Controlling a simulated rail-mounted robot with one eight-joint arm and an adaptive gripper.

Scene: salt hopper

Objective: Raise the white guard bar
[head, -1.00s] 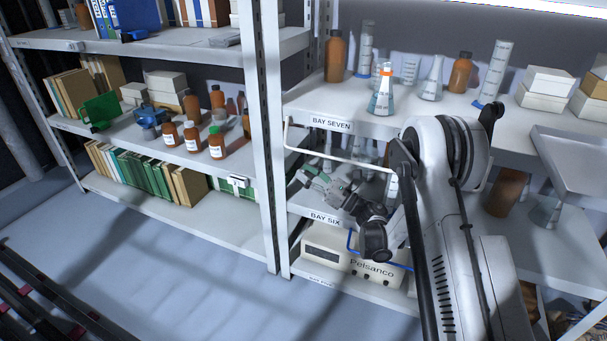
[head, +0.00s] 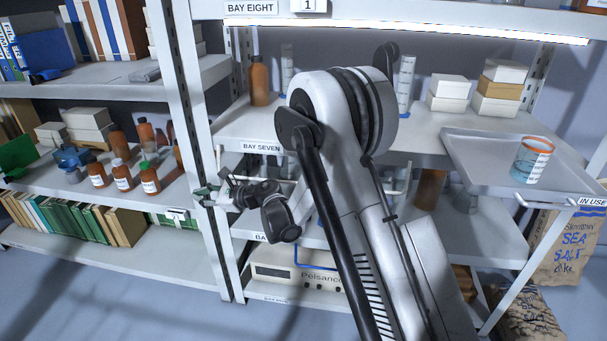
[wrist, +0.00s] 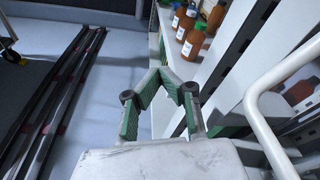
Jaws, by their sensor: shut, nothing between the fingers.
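The white guard bar (head: 219,158) runs across the front of the shelf just below the BAY SEVEN label. Its left end shows at the left post, and my arm hides much of its middle. In the wrist view the bar (wrist: 256,108) is a thick white bent tube to the right of my gripper. My gripper (head: 202,195) is at the left post, near the bar's left end and slightly below it. In the wrist view my gripper (wrist: 160,74) has its green-padded fingers meeting at the tips with nothing between them. A gap shows between the fingers and the bar.
The upright post (head: 196,140) stands close to my gripper. Brown bottles (head: 122,176) stand on the left shelf near it. A grey tray (head: 480,165) holding a beaker (head: 532,160) juts out at the right. A cream Pelsanco box (head: 290,275) sits low. Open floor lies front left.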

